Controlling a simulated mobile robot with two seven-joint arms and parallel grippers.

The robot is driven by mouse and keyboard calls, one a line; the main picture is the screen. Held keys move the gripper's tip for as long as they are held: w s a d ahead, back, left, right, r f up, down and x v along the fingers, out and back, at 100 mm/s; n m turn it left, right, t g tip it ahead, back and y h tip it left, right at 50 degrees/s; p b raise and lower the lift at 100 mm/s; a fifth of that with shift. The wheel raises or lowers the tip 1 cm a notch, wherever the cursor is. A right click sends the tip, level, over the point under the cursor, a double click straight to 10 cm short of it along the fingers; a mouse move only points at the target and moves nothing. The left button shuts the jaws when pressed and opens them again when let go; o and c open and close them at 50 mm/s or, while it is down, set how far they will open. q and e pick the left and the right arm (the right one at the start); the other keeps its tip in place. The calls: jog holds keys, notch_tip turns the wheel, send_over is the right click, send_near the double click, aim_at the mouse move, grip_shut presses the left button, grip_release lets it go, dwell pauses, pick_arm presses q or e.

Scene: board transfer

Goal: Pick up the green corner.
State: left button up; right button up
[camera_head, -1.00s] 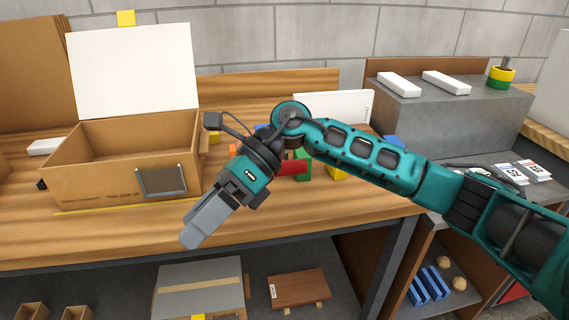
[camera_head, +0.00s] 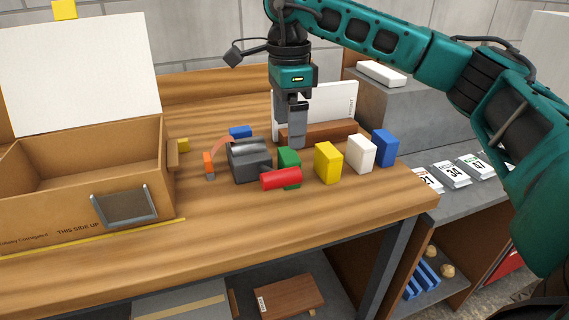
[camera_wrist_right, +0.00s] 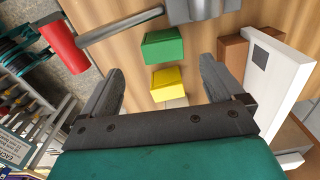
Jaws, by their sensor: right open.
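A green block (camera_head: 289,158), the only green piece I see on the bench, stands behind a red cylinder (camera_head: 281,178) that hides its lower front. In the right wrist view the green block (camera_wrist_right: 163,47) shows its top, just beyond the space between my fingers, beside a yellow block (camera_wrist_right: 168,83). My right gripper (camera_head: 297,140) points down above and slightly behind the green block. In its wrist view the two fingers (camera_wrist_right: 160,78) are apart with nothing held between them. My left gripper is in neither view.
A dark grey object (camera_head: 250,160) stands left of the green block. Yellow (camera_head: 328,163), white (camera_head: 361,153) and blue (camera_head: 386,148) blocks stand to its right. A brown block (camera_head: 318,131) and a white panel (camera_head: 345,105) are behind. An open cardboard box (camera_head: 60,205) is at left.

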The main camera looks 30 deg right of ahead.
aim_at(289, 154)
notch_tip(289, 154, down, 5)
jog(key=shift+s+f, duration=0.1)
jog(key=shift+w+d+f+b, duration=0.1)
jog(key=shift+f+b, duration=0.2)
jog(key=shift+f, duration=1)
jog(key=shift+w+d+f+b, duration=0.1)
jog(key=shift+f+b, duration=0.15)
jog(key=shift+f, duration=1.05)
jog(key=shift+c, duration=0.3)
jog(key=c, duration=1)
jog(key=shift+o, duration=0.2)
jog(key=shift+r, duration=0.1)
